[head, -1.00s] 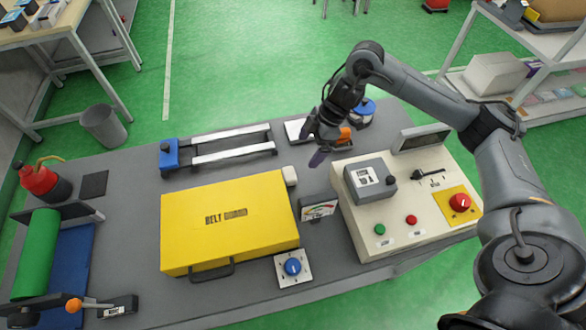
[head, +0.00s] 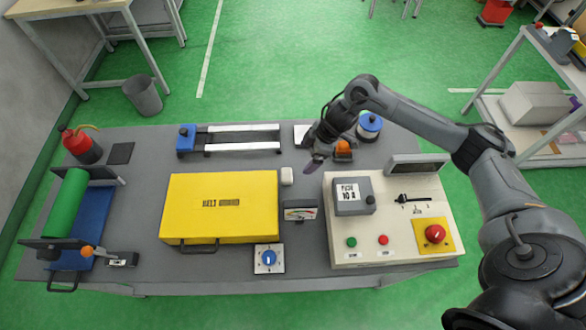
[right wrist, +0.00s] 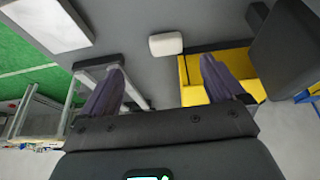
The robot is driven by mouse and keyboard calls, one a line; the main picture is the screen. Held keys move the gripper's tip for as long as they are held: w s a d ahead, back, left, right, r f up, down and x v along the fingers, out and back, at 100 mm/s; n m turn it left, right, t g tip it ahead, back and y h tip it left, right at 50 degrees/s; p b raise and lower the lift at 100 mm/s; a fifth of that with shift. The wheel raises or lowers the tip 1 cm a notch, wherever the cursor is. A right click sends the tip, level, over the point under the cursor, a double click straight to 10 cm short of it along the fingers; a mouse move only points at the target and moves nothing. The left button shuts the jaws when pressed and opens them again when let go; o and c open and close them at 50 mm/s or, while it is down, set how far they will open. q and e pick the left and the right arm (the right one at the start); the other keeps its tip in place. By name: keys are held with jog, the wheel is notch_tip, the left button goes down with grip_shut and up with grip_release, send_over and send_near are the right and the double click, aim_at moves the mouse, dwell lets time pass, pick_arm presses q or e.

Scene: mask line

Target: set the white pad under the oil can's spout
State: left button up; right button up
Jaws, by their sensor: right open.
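The white pad (head: 288,175) is a small rounded block lying on the grey bench, beside the top right corner of the yellow belt case. It also shows in the right wrist view (right wrist: 166,44), ahead of the fingertips. The red oil can (head: 82,148) with its yellow spout (head: 88,127) stands at the bench's far left, near a dark square mat (head: 121,153). My right gripper (head: 313,166) is above the bench, to the right of the pad. Its fingers (right wrist: 157,70) are apart with nothing between them. My left gripper is not in view.
The yellow case (head: 221,205) fills the middle of the bench. A rail frame with a blue end block (head: 187,138) lies behind it. A gauge (head: 300,210) and control panel (head: 390,218) stand to the right. A green roller (head: 68,203) is at left.

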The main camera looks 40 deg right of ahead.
aim_at(291, 174)
jog(key=x, duration=0.3)
jog(key=a+x, duration=0.1)
jog(key=x, duration=0.1)
jog(key=shift+s+a+f+b, duration=0.1)
jog(key=shift+f+b, duration=0.15)
jog(key=shift+b, duration=0.15)
jog(key=shift+b+x, duration=0.45)
jog(key=shift+x, duration=2.25)
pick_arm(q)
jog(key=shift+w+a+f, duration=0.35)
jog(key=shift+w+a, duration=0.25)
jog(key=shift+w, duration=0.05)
pick_arm(e)
jog(key=c, duration=1.1)
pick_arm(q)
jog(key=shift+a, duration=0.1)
pick_arm(e)
jog(key=shift+r, duration=0.1)
jog(key=shift+c, duration=0.6)
